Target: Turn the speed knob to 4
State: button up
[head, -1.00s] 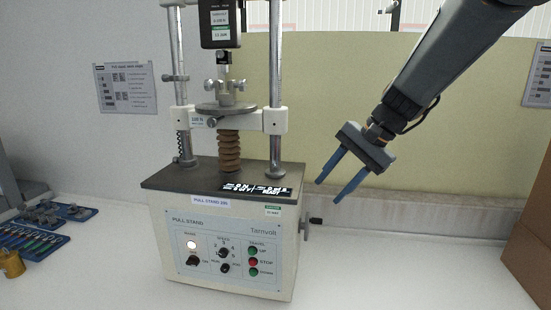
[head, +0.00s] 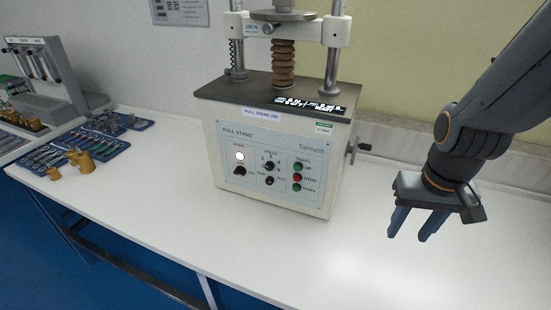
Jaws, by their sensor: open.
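The pull stand (head: 275,150) is a pale box with a dark top and a front control panel, standing on the white bench. The speed knob (head: 269,166) is a small black knob at the panel's upper middle, with numbers around it; its exact setting is too small to read. A second black knob (head: 269,181) sits just below it, and a larger black power knob (head: 239,171) is at the left under a lit white lamp. My gripper (head: 412,238) is open and empty, fingers pointing down, to the right of the stand and well apart from the panel.
Green, red and green travel buttons (head: 297,177) sit right of the speed knob. A crank handle (head: 359,148) sticks out from the stand's right side. Blue tool trays (head: 75,145) and brass weights lie at the left. The white bench (head: 290,245) is clear in front of the stand.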

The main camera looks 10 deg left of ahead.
aim_at(269, 166)
jog(key=k, duration=1.05)
jog(key=u, duration=0.4)
jog(key=i, duration=0.65)
jog(key=z, duration=0.1)
